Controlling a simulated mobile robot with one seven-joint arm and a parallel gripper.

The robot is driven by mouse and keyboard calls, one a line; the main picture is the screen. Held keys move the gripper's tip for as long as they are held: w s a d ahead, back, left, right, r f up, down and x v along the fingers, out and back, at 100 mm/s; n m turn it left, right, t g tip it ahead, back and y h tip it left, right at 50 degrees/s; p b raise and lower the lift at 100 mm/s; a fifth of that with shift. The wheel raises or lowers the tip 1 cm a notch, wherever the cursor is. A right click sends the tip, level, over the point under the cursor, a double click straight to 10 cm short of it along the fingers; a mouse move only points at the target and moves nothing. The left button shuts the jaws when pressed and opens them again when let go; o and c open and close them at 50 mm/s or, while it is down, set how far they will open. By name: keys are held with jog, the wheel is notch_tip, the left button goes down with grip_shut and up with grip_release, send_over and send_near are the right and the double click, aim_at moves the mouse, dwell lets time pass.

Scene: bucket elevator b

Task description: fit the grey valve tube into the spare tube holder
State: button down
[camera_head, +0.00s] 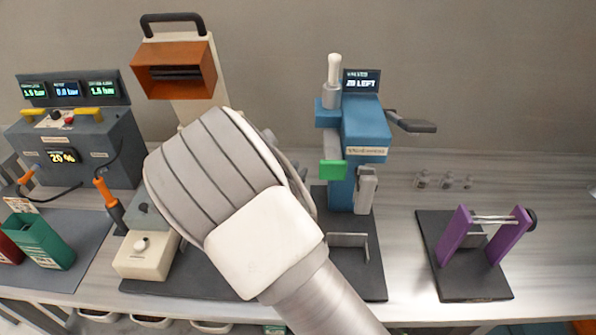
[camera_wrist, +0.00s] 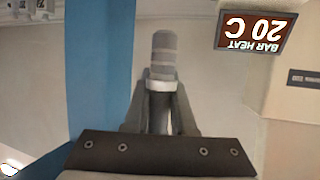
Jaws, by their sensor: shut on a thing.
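My gripper (camera_wrist: 163,92) is shut on a grey tube (camera_wrist: 164,52), which I take to be the valve tube. In the wrist view its banded grey end extends past the fingers, with a pale ring near the fingertips. In the head view my own arm hides the gripper and the tube. A grey-white upright cylinder (camera_head: 333,82) stands on top of the blue machine (camera_head: 362,125). I cannot tell which thing is the spare tube holder.
A blue upright (camera_wrist: 98,70) stands close left of the gripper in the wrist view, and an upside-down "20 C" display (camera_wrist: 256,27) is at right. In the head view, a purple-sided stand (camera_head: 455,235) and small clear pieces (camera_head: 446,181) are at right. A control box (camera_head: 85,145) is at left.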

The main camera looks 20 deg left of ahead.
jog(key=shift+f+b, duration=2.2)
jog(key=shift+f, duration=0.7)
jog(key=shift+f+b, duration=1.9)
jog(key=shift+f, duration=0.6)
jog(key=c, duration=0.7)
grip_release()
jog(key=shift+o, duration=0.2)
jog(key=p+v, duration=0.1)
jog(key=v, duration=1.6)
jog(key=shift+s+r, duration=0.15)
jog(key=shift+s, duration=0.05)
jog(key=shift+a, duration=0.1)
